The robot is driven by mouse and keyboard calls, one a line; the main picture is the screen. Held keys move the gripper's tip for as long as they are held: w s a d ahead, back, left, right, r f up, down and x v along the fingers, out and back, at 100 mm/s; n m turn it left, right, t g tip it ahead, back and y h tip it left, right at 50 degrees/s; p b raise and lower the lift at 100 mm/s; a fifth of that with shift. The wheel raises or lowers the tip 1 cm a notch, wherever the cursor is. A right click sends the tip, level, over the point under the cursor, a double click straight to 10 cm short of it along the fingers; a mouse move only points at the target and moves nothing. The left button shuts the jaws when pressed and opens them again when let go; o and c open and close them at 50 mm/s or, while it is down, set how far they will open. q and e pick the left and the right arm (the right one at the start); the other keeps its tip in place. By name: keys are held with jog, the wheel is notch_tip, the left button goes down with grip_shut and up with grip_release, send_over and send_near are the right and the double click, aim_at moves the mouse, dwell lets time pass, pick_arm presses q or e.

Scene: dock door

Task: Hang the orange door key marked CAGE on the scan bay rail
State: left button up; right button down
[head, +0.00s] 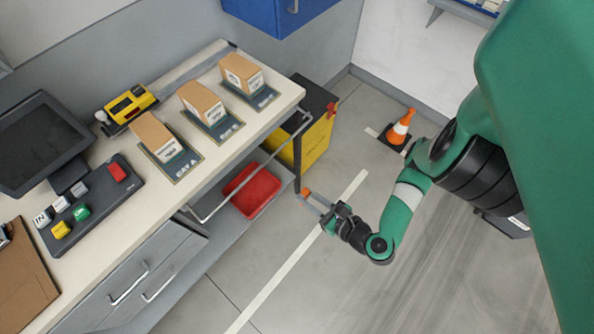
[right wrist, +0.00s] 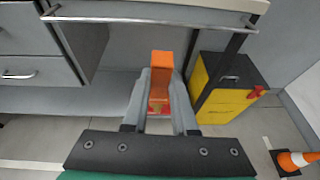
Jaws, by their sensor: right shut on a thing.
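My right gripper (head: 317,203) is shut on the orange door key (head: 305,192), out in front of the workbench. In the right wrist view the orange key (right wrist: 162,66) stands up between the tips of my fingers (right wrist: 160,88). No marking on it can be read. A metal rail (head: 248,168) runs along the front of the bench, to the left of the gripper. It crosses the top of the right wrist view (right wrist: 150,20), beyond and above the key. The key and rail are apart. My left gripper is out of view.
The bench (head: 110,225) holds several cardboard boxes on pads, a yellow device (head: 130,103), a monitor and a keypad. A red bin (head: 247,190) sits on the shelf below. A yellow cabinet (head: 315,140) and a traffic cone (head: 400,127) stand beyond. The floor around the gripper is clear.

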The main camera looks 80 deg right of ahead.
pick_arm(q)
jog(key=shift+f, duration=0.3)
pick_arm(e)
jog(key=shift+w+a+f, duration=0.1)
jog(key=shift+a+f, duration=0.15)
jog(key=shift+f, duration=0.05)
jog(key=shift+w, duration=0.1)
jog(key=shift+w+d, duration=0.7)
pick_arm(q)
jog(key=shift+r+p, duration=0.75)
pick_arm(e)
jog(key=w+d+f, duration=0.1)
jog(key=w+d, duration=0.7)
jog(key=w, duration=0.3)
jog(key=shift+w+f, duration=0.2)
jog(key=shift+f, duration=0.05)
